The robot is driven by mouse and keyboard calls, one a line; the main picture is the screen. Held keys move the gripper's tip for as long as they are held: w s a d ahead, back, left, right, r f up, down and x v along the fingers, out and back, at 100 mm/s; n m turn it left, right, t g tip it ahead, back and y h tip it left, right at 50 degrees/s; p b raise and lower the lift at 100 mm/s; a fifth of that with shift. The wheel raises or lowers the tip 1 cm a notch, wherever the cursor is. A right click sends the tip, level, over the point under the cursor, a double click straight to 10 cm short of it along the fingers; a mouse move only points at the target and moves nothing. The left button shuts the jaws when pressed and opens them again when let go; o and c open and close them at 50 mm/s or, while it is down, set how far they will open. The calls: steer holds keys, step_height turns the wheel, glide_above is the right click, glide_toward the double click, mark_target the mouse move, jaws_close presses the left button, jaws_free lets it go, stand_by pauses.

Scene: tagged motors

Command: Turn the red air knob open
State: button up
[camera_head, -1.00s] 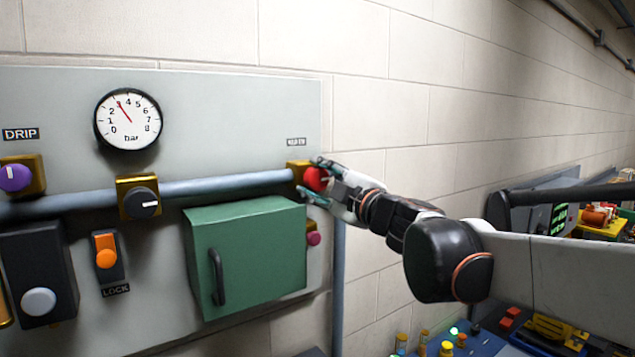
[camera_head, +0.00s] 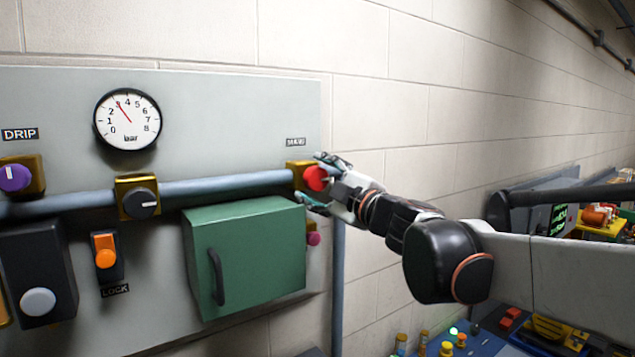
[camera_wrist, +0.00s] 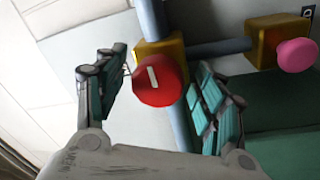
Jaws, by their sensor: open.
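The red air knob (camera_head: 316,178) sits on a brass valve block (camera_head: 296,173) at the right end of the grey pipe, under a small label. In the wrist view the red knob (camera_wrist: 158,82) shows a white line on its face, tilted a little from the picture's vertical. My gripper (camera_head: 318,182) is open, with one finger on each side of the knob. In the wrist view its teal finger pads (camera_wrist: 165,103) stand apart from the knob, with gaps showing on both sides. The gauge (camera_head: 127,119) needle points near 3 bar.
A green cabinet (camera_head: 247,262) with a black handle juts out below the pipe. A pink knob (camera_wrist: 297,55) on another brass block is close by. A black knob (camera_head: 141,203), purple knob (camera_head: 14,178) and orange switch (camera_head: 105,251) lie further left.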

steer(key=v, duration=1.2)
steer(key=s+d+f+m+h+b, duration=0.2)
steer(key=d+f+m+h+b, duration=0.5)
steer(key=f, duration=0.5)
steer(key=s+d+f+m+h+b, duration=0.2)
steer(key=d+f+m+h+b, duration=0.55)
steer(key=f, duration=0.45)
steer(key=s+f+m+g+y+b, duration=0.1)
steer(key=s+f+g+b, duration=0.2)
steer(key=f, duration=0.8)
steer(key=s+a+f+m+g+y+b, duration=0.1)
steer(key=s+f+m+g+b, duration=0.1)
steer(key=s+f+b, duration=0.3)
steer(key=s+a+f+m+g+y+b, duration=0.1)
steer(key=s+f+g+b, duration=0.2)
steer(key=s+f, duration=0.6)
step_height(320, 180, down, 8)
steer(key=shift+r+m+g+y+b, duration=0.2)
steer(key=shift+m+g+y+b, duration=0.15)
steer(key=shift+g+b, duration=0.05)
